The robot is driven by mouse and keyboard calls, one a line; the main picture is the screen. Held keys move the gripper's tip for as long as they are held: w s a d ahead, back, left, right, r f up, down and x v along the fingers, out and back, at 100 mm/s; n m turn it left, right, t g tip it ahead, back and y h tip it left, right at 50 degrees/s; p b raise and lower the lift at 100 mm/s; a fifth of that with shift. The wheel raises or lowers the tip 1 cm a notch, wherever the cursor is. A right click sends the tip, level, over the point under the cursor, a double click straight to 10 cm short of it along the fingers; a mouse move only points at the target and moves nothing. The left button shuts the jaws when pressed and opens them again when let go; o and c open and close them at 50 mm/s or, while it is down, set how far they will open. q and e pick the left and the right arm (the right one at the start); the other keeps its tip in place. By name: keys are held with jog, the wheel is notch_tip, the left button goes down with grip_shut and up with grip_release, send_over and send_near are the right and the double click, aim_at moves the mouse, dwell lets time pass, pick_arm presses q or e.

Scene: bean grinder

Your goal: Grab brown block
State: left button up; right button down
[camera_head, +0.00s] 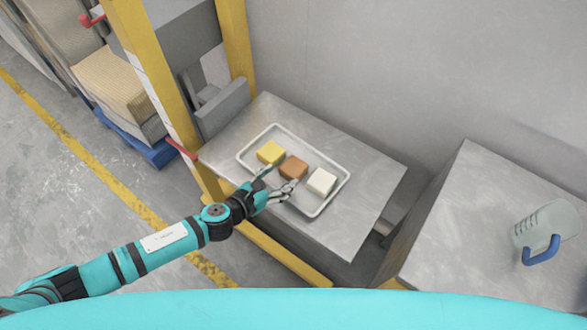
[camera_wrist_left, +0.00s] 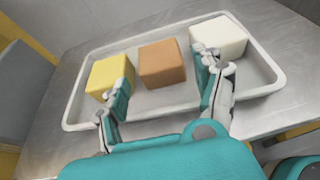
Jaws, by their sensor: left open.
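The brown block (camera_head: 294,167) sits in the middle of a shallow white tray (camera_head: 340,192), between a yellow block (camera_head: 270,152) and a white block (camera_head: 321,181). In the left wrist view the brown block (camera_wrist_left: 161,63) stands ahead of and between my spread fingers. My left gripper (camera_head: 279,183) is open and empty at the tray's near side. In the left wrist view (camera_wrist_left: 163,85) one fingertip overlaps the yellow block (camera_wrist_left: 108,75) and the other overlaps the white block (camera_wrist_left: 218,36). I cannot tell whether they touch. My right gripper is not in view.
The tray lies on a grey metal table (camera_head: 345,235) inside a yellow frame (camera_head: 235,40). A second metal table (camera_head: 470,220) at the right holds a clear object with a blue handle (camera_head: 541,250). A wall stands behind. Boxes (camera_head: 120,90) sit on a blue pallet at left.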

aim_at(291, 169)
pick_arm(q)
jog(key=x, duration=0.4)
jog(key=shift+r, duration=0.2)
jog(key=c, duration=0.9)
jog(key=shift+r, duration=0.1)
jog(key=shift+c, duration=0.2)
